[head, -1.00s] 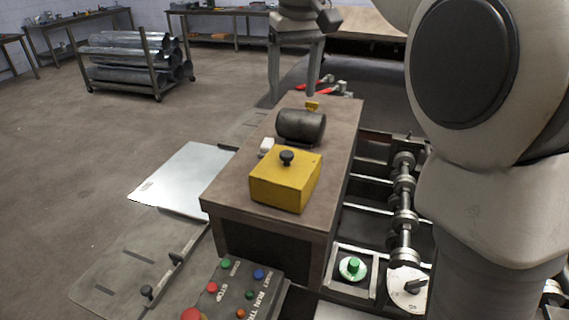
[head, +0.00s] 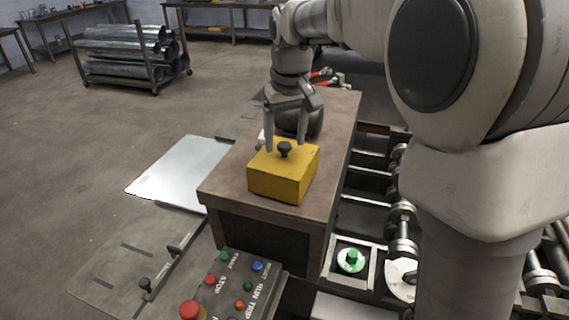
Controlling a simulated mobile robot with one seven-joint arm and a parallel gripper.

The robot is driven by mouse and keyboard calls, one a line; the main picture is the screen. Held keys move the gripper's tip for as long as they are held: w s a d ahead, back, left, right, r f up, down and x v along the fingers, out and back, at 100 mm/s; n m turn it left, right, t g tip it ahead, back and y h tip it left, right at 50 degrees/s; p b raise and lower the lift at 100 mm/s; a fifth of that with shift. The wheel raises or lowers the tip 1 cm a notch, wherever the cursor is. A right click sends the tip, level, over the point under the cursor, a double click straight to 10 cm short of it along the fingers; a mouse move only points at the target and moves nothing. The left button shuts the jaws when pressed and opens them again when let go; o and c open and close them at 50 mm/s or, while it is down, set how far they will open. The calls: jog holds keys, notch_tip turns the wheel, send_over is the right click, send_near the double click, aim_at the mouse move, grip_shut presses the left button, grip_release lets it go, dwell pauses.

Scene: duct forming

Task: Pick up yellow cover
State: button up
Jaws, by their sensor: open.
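The yellow cover (head: 281,179) is a box shape with a black knob (head: 284,149) on top. It sits upright near the front end of the brown bench top (head: 230,185). My gripper (head: 285,147) points down over the cover, its two fingers spread to the left and right of the knob in the picture. The jaws are open and hold nothing. I cannot tell whether the fingertips touch the cover.
A dark cylinder (head: 313,120) lies behind the cover, partly hidden by my gripper. Red-handled tools (head: 320,74) lie at the bench's far end. A button panel (head: 237,285) stands in front. Rollers (head: 403,220) are at the right, a metal sheet (head: 180,170) at the left.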

grip_shut()
dwell(0.4)
dwell(1.0)
